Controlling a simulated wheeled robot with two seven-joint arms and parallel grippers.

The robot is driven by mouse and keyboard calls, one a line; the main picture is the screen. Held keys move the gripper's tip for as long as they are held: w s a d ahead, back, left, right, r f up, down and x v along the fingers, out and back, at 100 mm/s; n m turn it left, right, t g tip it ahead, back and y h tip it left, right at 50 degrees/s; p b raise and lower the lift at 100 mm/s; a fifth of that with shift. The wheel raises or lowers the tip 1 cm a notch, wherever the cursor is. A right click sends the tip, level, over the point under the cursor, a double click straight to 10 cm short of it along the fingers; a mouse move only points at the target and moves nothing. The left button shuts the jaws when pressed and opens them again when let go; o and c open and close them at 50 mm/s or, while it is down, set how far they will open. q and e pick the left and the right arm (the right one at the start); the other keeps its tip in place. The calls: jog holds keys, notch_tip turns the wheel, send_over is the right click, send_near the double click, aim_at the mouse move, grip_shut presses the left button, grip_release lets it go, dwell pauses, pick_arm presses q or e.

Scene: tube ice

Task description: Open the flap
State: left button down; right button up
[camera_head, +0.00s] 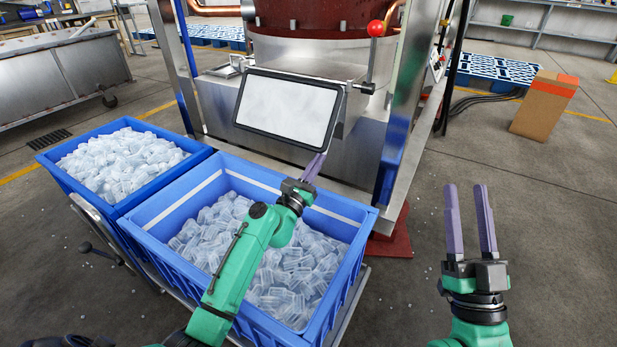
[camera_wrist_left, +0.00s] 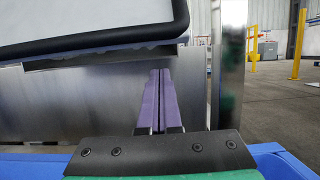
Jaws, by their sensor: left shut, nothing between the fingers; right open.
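The flap (camera_head: 286,112) is a pale panel with a black rim on the front of the metal machine, tilted and covering the chute. It also shows at the top of the left wrist view (camera_wrist_left: 80,22), with its lower edge above my fingers. My left gripper (camera_head: 318,158) is shut and empty, its purple fingers just below the flap's lower right edge; I cannot tell whether they touch it. The left wrist view shows the two fingers (camera_wrist_left: 160,85) pressed together. My right gripper (camera_head: 468,190) is open and empty, off to the right over the floor.
A blue crate (camera_head: 160,217) of clear tube ice stands below the flap, with my left arm over it. A second blue crate (camera_head: 75,188) of ice is left. A red-knobbed lever (camera_head: 376,29) and a metal post (camera_head: 405,100) stand right of the flap. A cardboard box (camera_head: 543,105) is farther right.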

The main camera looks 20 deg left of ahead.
pick_arm(q)
jog(key=shift+s+a+r+p, duration=0.15)
jog(key=shift+s+r+p, duration=0.7)
jog(key=shift+s+r, duration=0.4)
pick_arm(e)
notch_tip(320, 180, down, 16)
jog(key=a+m+g+h, duration=0.1)
jog(key=g, duration=0.4)
jog(key=shift+s+a+r+h, duration=0.25)
jog(key=shift+s+a+h, duration=0.05)
jog(key=shift+a, duration=0.1)
